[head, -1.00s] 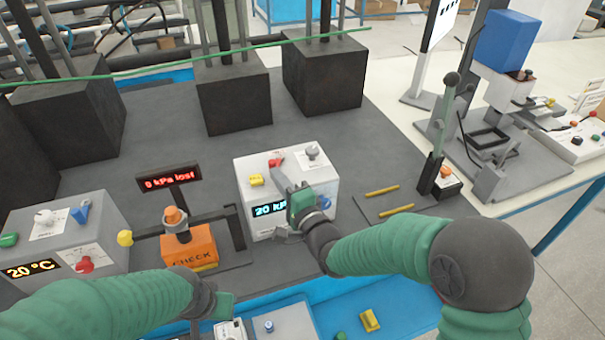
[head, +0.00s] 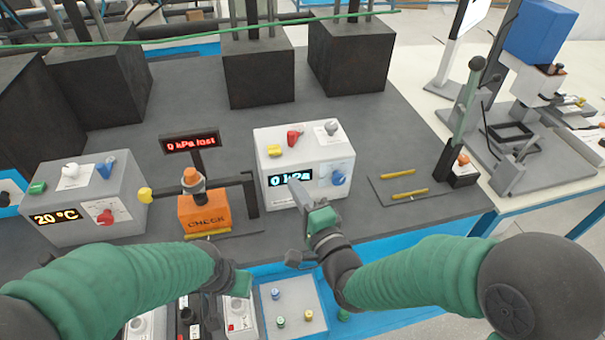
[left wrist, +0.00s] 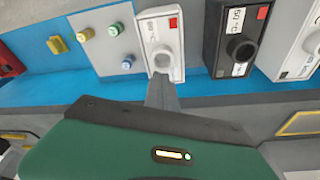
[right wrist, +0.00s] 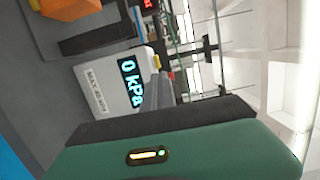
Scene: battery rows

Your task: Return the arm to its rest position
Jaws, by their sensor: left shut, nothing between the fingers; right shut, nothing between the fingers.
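My right gripper (head: 296,190) is shut and empty. In the head view it overlaps the front of the pressure box (head: 264,150), whose display reads "0 kPa"; I cannot tell whether they touch. The box also shows in the right wrist view (right wrist: 98,88), with the shut fingers (right wrist: 158,90) in front. My left arm (head: 120,280) reaches in low at the left. In the left wrist view my left gripper (left wrist: 162,90) is shut and empty, its fingers over or near a white block with a round socket (left wrist: 158,35).
An orange CHECK block (head: 203,212) and a "20 °C" box (head: 80,205) stand left of the pressure box. A sign (head: 190,142) reads "0 kPa lost". A lever (head: 460,120) and yellow rods (head: 410,194) are at the right. A tray with small coloured pegs (head: 285,305) lies in front.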

